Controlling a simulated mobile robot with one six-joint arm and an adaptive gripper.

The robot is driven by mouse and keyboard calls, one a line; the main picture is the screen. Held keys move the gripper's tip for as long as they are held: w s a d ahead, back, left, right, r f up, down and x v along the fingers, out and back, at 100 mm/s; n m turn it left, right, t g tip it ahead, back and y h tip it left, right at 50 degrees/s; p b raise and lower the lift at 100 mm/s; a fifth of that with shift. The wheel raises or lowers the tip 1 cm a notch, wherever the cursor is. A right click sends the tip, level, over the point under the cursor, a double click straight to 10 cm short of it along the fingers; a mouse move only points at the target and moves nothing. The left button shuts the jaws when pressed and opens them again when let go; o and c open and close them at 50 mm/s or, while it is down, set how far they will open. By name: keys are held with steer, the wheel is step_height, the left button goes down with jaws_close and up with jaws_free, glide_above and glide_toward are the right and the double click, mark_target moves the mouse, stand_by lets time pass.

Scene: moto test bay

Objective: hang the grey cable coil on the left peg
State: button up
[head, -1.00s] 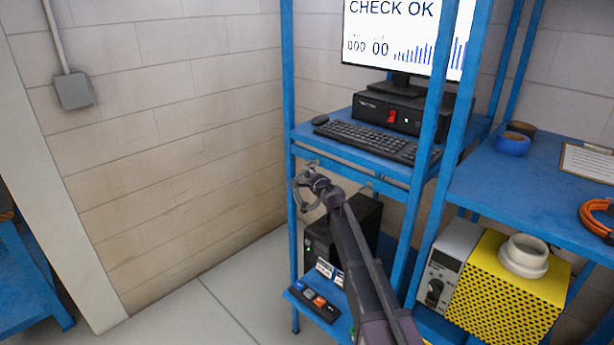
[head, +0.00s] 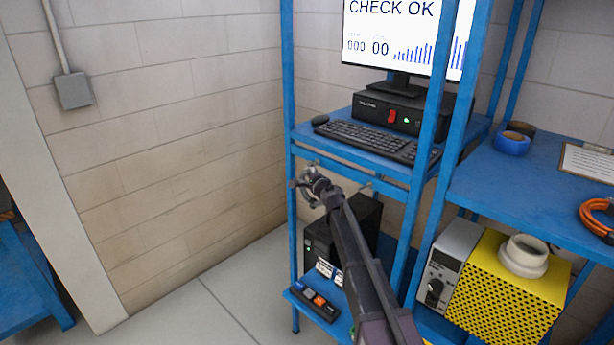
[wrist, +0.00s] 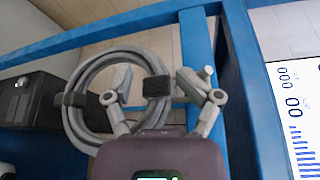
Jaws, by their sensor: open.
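The grey cable coil (wrist: 100,60) shows in the wrist view as a ring with black straps on its left and right sides. My gripper (wrist: 155,86) is open, with one finger inside the ring and one outside, on either side of the right strap. In the head view my gripper (head: 309,184) is at the left front of the blue rack, just under the keyboard shelf. The left peg (head: 310,163) is a small grey stub there, directly above my gripper. The coil is mostly hidden in the head view. I cannot tell whether it bears on the peg.
The blue rack's front left post (head: 289,120) stands close beside my gripper. The shelf above holds a keyboard (head: 365,137) and a monitor (head: 400,35). A black case (head: 320,240) stands below. The floor left of the rack (head: 230,300) is clear.

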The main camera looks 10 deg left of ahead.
steer(key=shift+r, duration=0.15)
stand_by(0.5)
steer(key=shift+s+a+r+p, duration=0.35)
steer(key=shift+s+r+p, duration=0.05)
steer(key=shift+s+p, duration=0.1)
steer(key=s+a+f+g+y, duration=0.1)
steer(key=s+a+g, duration=0.3)
steer(key=s, duration=0.5)
steer(key=s+a+f+g+y, duration=0.2)
steer(key=s+a+g, duration=0.2)
steer(key=s, duration=0.5)
steer(key=s+a+f+g+y, duration=0.1)
steer(key=s+a+g, duration=0.3)
steer(key=s, duration=0.6)
steer(key=shift+a+f+m+y, duration=0.3)
steer(key=shift+a+y, duration=0.3)
steer(key=shift+a, duration=0.3)
